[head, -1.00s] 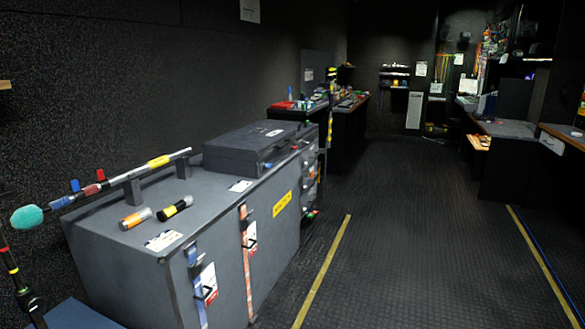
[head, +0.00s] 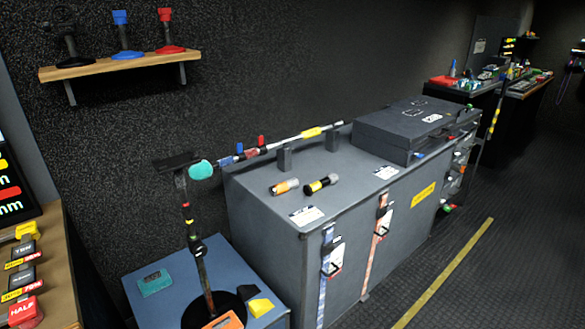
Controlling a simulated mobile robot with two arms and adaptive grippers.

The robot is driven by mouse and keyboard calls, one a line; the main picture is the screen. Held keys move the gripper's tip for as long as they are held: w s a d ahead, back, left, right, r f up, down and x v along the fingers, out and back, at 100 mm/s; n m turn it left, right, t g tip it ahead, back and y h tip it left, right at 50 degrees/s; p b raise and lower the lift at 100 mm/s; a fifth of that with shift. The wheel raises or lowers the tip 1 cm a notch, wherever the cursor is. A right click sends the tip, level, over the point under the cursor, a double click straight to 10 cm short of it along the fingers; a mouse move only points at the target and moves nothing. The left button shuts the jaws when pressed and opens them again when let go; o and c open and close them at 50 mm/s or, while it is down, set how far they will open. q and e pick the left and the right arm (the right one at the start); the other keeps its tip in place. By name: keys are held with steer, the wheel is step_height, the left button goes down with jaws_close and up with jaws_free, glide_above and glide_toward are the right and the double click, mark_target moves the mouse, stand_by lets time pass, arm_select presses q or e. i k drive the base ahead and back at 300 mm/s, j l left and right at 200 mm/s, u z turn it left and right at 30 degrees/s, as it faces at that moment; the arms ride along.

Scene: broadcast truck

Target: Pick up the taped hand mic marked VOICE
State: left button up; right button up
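Two short taped cylinders lie on top of the grey cabinet (head: 250,215). One has an orange band and a pale end (head: 285,187); the other is black with a yellow band (head: 321,184). They look like hand mics or torches, and I cannot read VOICE on either. White cards (head: 306,215) lie near them with print too small to read. Neither of my grippers is in view.
A boom pole with a teal tip (head: 201,170) rests on supports behind the cylinders. A dark case (head: 405,128) sits on the cabinet's far end. A black stand (head: 190,225) rises from a low blue-grey table (head: 140,311). Floor at the right (head: 480,275) is open.

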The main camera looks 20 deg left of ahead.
mark_target(332, 178)
steer(key=i+j+u, duration=0.3)
steer(key=i, duration=0.15)
steer(key=i+j+u, duration=0.3)
steer(key=i, duration=0.2)
steer(key=l, duration=0.1)
